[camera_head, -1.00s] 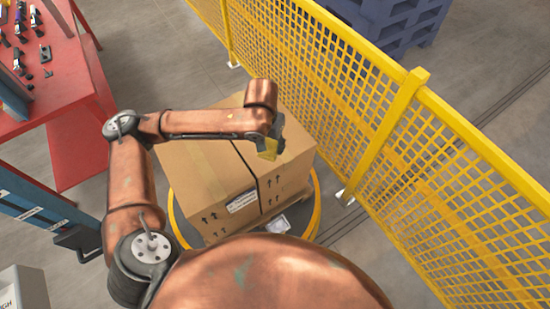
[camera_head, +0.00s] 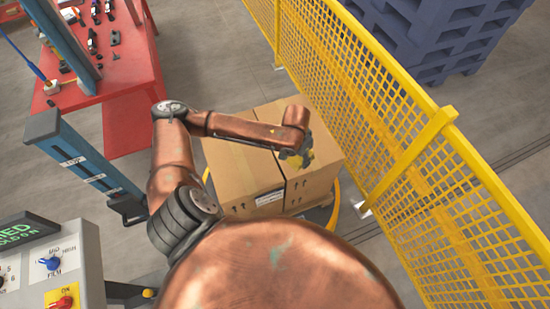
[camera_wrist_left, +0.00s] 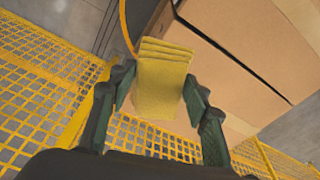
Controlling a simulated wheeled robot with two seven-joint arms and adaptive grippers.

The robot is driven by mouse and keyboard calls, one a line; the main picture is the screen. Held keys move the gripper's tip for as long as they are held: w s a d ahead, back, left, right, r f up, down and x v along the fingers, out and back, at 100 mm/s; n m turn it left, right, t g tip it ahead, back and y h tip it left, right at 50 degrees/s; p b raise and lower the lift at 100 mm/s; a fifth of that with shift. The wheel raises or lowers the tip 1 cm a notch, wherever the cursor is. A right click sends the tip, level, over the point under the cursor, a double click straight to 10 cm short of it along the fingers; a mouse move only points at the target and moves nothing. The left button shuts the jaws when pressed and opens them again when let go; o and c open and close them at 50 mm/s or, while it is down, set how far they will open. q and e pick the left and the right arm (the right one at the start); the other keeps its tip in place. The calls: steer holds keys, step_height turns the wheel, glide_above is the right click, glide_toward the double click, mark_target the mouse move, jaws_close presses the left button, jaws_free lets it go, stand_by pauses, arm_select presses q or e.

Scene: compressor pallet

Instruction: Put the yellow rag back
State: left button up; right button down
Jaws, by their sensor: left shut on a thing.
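The yellow rag (camera_wrist_left: 162,85) is a folded cloth between the two fingers of my left gripper (camera_wrist_left: 158,92) in the left wrist view. The gripper is shut on it. In the head view the rag (camera_head: 306,158) shows as a small yellow patch under my left gripper (camera_head: 300,156), in front of the top and right side of a large cardboard box. From these views I cannot tell whether the rag touches the box. My right gripper is in neither view.
The cardboard box (camera_head: 240,172) stands inside a yellow ring (camera_head: 335,205). A yellow mesh fence (camera_head: 400,110) runs along the right. A red table (camera_head: 125,75) with tools is at the upper left. A control panel (camera_head: 60,262) is at the lower left. Blue pallets (camera_head: 440,35) stand behind the fence.

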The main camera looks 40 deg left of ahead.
arm_select(q)
steer(key=s+a+m+p, duration=0.4)
steer(key=s+a+p, duration=0.6)
steer(key=s+p, duration=0.2)
steer(key=shift+s+f+h, duration=0.25)
steer(key=shift+s+h, duration=0.15)
steer(key=shift+s, duration=0.55)
steer(key=shift+a, duration=0.1)
